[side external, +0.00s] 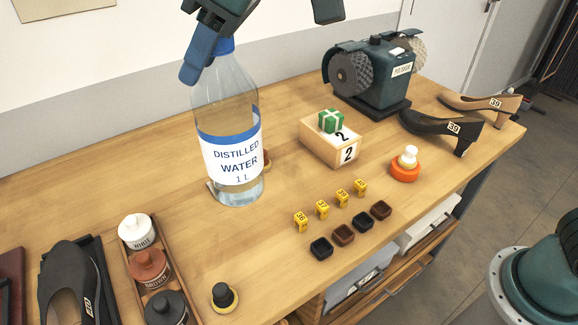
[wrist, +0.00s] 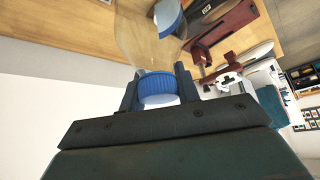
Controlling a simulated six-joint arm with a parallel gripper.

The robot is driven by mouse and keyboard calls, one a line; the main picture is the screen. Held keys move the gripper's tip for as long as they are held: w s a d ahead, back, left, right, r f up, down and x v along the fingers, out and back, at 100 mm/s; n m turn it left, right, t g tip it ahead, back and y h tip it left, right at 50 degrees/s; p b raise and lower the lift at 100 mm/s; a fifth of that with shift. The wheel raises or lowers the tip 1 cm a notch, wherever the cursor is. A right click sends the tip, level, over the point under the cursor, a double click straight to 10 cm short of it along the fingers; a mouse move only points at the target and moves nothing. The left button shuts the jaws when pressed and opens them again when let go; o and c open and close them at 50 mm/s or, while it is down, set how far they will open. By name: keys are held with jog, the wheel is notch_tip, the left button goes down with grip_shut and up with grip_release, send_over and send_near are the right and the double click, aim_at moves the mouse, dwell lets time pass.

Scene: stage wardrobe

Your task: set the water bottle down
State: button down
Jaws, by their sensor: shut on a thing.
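The clear water bottle (side external: 228,105), with a blue-banded white label reading "DISTILLED WATER 1 L", stands upright at the left-middle of the wooden bench. I cannot tell whether its base touches the wood. My gripper (side external: 212,52) is at its top, partly hiding the blue cap. In the wrist view my gripper (wrist: 157,90) has its fingers on either side of the blue cap (wrist: 156,84), shut on it. The clear body of the bottle (wrist: 140,38) extends beyond the cap there.
Small objects partly hidden behind the bottle show at its base. Yellow number markers (side external: 322,209) and small dark trays (side external: 344,234) lie in front; paint jars (side external: 148,266) stand front left.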

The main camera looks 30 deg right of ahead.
jog(key=w+a+f+n+g, duration=0.1)
jog(key=w+a+f+n, duration=0.1)
jog(key=w+a+f, duration=0.6)
jog(key=shift+w+a+f+y, duration=0.3)
jog(key=shift+a+f, duration=0.15)
jog(key=shift+f, duration=2.3)
jog(key=shift+f, duration=2)
jog(key=c, duration=1)
grip_release()
jog(key=shift+s+f, duration=0.1)
jog(key=shift+f, duration=0.15)
jog(key=shift+c, duration=0.2)
jog(key=shift+r, duration=0.2)
